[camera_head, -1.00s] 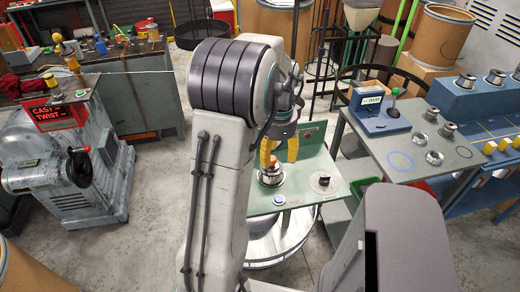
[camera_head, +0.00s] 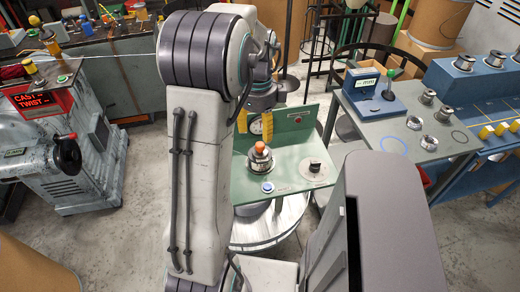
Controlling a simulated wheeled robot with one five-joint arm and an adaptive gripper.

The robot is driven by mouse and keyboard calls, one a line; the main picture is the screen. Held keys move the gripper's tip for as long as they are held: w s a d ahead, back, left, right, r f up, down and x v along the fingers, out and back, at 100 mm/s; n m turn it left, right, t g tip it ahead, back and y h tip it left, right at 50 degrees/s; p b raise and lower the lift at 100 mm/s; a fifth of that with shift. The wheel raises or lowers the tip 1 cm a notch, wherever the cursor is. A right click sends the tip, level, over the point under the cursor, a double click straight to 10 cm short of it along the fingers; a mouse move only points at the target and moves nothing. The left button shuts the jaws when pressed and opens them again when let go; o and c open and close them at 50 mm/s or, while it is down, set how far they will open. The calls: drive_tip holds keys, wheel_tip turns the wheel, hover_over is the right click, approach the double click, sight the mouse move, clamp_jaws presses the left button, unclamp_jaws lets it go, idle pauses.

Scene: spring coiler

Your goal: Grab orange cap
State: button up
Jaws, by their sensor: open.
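The orange cap (camera_head: 260,146) sits on top of a metal spool (camera_head: 260,160) on the green table (camera_head: 240,187), left of its middle. My gripper (camera_head: 255,133) has two yellow fingers spread apart, pointing down. In the picture the fingertips are just above the cap, with the right one close to it. Nothing shows between them. I cannot tell the exact gap in depth. My arm hides the area left of the green table.
A blue button (camera_head: 268,187) is at the table's front and a black knob on a disc (camera_head: 314,168) is to the right. The green back panel (camera_head: 297,120) rises behind. A grey bench (camera_head: 385,125) with several metal parts stands at right.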

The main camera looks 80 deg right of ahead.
sight(260, 144)
drive_tip(key=shift+f+m, duration=0.4)
drive_tip(key=shift+f, duration=0.3)
drive_tip(key=shift+s+d+f+p, duration=0.1)
drive_tip(key=shift+d+f+p, duration=0.1)
drive_tip(key=shift+f, duration=1.3)
drive_tip(key=shift+s+d+f+p, duration=0.1)
drive_tip(key=shift+f+p, duration=0.1)
drive_tip(key=shift+f, duration=1.3)
clamp_jaws()
